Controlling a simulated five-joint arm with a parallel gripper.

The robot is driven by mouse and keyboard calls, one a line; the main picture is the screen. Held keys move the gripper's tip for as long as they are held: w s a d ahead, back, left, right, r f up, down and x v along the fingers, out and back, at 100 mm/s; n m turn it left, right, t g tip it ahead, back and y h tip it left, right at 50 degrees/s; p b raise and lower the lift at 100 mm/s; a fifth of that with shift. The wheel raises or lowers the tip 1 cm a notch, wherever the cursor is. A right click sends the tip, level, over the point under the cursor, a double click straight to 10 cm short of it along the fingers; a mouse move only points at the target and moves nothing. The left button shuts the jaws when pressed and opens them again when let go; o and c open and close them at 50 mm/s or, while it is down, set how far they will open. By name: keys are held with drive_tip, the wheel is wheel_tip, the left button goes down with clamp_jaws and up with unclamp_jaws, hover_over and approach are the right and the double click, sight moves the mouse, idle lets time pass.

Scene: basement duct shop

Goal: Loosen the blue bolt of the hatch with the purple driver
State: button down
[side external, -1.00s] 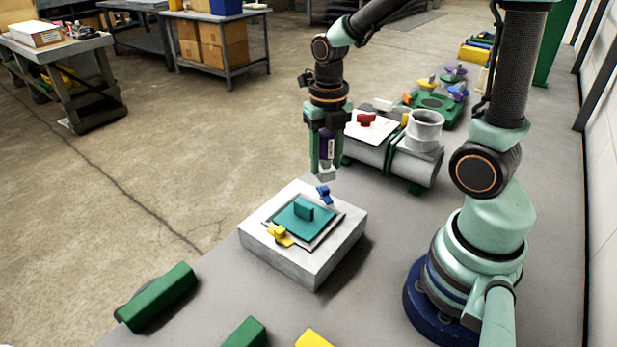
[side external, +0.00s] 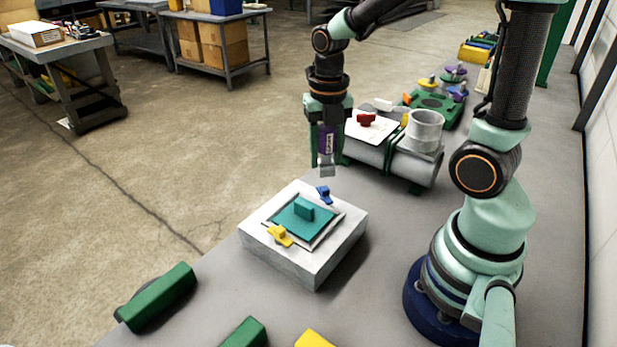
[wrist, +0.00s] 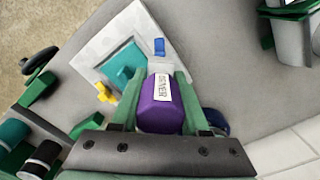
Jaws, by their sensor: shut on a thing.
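My gripper (side external: 327,160) is shut on the purple driver (side external: 327,140), which points down with its grey tip just above the hatch box. The driver's purple body with a white label also fills the middle of the wrist view (wrist: 158,108). The blue bolt (side external: 324,193) sits at the back corner of the hatch, below the tip and apart from it; it also shows just past the tip in the wrist view (wrist: 159,47). The hatch (side external: 318,222) is a teal plate with a raised teal handle, set in a pale block (side external: 330,260). A yellow bolt (side external: 279,236) is at its front corner.
A grey duct (side external: 412,165) with a white plate and red knob lies behind the block. A green tray of coloured knobs (side external: 437,104) stands farther back. Green blocks (side external: 158,297) and a yellow block (side external: 313,339) lie in front.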

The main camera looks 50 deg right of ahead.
sight(326, 162)
drive_tip(key=m, duration=0.5)
drive_tip(key=shift+r+m, duration=0.3)
drive_tip(key=m, duration=0.3)
drive_tip(key=shift+r, duration=0.2)
drive_tip(key=m, duration=0.7)
drive_tip(key=shift+r, duration=0.35)
drive_tip(key=shift+m, duration=0.4)
drive_tip(key=shift+f, duration=2.55)
drive_tip(key=shift+f, duration=0.95)
drive_tip(key=shift+n, duration=1.8)
